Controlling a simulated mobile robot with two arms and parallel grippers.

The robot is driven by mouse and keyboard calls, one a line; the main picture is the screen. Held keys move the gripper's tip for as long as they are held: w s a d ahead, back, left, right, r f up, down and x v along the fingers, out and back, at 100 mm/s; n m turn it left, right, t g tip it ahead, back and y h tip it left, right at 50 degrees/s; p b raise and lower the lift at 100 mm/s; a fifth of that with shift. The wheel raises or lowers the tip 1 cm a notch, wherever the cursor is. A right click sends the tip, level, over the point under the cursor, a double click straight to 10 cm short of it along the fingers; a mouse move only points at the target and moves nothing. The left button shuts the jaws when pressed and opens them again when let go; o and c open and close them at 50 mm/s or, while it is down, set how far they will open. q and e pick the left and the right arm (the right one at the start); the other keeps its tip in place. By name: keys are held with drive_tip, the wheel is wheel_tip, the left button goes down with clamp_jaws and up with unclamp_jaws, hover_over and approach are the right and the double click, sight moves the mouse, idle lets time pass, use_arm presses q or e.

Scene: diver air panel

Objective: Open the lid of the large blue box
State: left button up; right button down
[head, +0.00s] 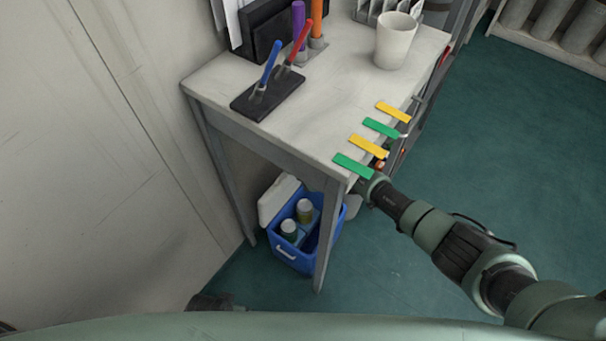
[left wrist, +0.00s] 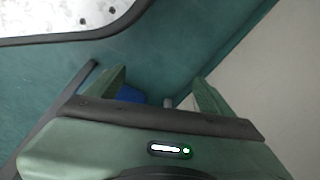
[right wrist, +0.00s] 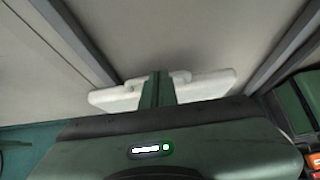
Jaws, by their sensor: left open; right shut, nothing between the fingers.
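The large blue box (head: 290,254) stands on the floor under the table. Its white lid (head: 279,197) is raised and tilted back at the box's far left side, so the inside shows. In the right wrist view the white lid (right wrist: 205,88) is a pale slab behind my right gripper (right wrist: 158,75), whose fingers are shut and empty. I cannot tell whether they touch the lid. The table hides this gripper in the head view. My left gripper (left wrist: 160,80) is open and empty, with a bit of the blue box (left wrist: 131,93) beyond its fingers.
Bottles with pale caps (head: 305,207) stand inside the box. The table (head: 330,105) overhangs it, with a front leg (head: 328,235) close to the box. A white mug (head: 395,42) and coloured tags (head: 368,146) are on the table. The green floor (head: 400,265) at right is open.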

use_arm(q)
drive_tip(key=shift+w+r, duration=0.25)
drive_tip(key=shift+r, duration=0.1)
use_arm(e)
drive_tip(key=shift+w+a+r, duration=0.25)
drive_tip(key=shift+w+a, duration=0.1)
drive_tip(key=shift+a, duration=0.15)
